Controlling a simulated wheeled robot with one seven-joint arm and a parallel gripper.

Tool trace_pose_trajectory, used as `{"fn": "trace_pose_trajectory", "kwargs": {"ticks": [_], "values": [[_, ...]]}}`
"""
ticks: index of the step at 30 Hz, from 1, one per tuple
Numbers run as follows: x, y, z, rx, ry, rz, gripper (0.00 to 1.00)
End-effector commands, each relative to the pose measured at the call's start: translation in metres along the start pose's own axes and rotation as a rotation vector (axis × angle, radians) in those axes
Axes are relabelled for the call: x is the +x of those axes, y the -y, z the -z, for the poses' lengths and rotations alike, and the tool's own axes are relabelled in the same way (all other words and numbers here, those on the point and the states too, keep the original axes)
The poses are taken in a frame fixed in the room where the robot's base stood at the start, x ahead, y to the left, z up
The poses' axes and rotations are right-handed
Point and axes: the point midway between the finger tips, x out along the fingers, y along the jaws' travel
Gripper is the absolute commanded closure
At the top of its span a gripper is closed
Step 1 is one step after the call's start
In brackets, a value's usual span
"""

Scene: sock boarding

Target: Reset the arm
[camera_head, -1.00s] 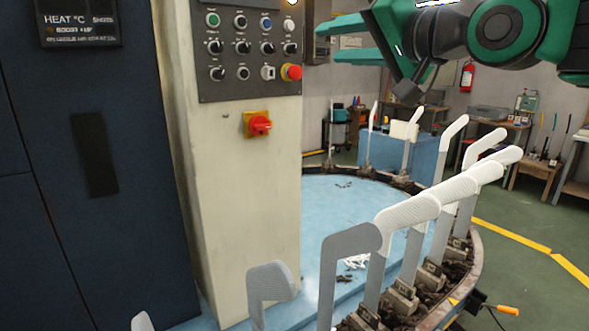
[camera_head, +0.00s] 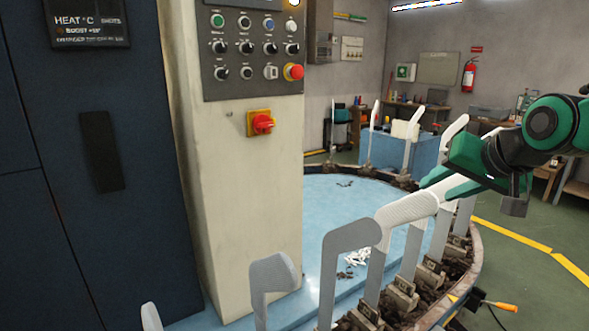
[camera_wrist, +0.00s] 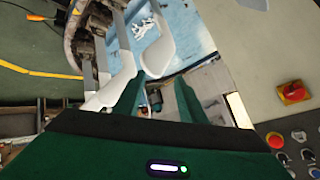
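My gripper (camera_head: 440,184) is at the right in the head view, its green fingers pointing left above the forms on the near right rim. In the wrist view its two fingers (camera_wrist: 158,98) are apart with nothing seen held between them. Pale foot-shaped forms stand upright around the blue round table (camera_head: 345,205). A ribbed white form (camera_head: 408,212) is just below and left of the fingers, and a smoother grey form (camera_head: 350,238) stands nearer. In the wrist view one form (camera_wrist: 112,92) is close beside the left finger; touching cannot be told.
A cream column (camera_head: 240,190) with a control panel (camera_head: 252,50) and red rotary switch (camera_head: 262,123) stands left of the table. A dark blue cabinet (camera_head: 60,200) is further left. Small white scraps (camera_head: 357,257) lie on the table. Open floor (camera_head: 540,285) is at the right.

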Motion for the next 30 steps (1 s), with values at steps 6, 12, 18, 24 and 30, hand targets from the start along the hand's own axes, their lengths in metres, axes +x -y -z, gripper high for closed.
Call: {"fn": "trace_pose_trajectory", "kwargs": {"ticks": [6,12,18,24,30], "values": [[-0.004,-0.120,-0.082,0.031,0.242,-0.255,0.63],[-0.036,-0.195,-0.171,0.090,0.499,-0.409,0.63],[-0.066,-0.224,-0.228,0.146,0.672,-0.466,0.63],[-0.073,-0.227,-0.239,0.157,0.709,-0.473,0.63],[-0.073,-0.227,-0.239,0.157,0.709,-0.473,0.63]]}}
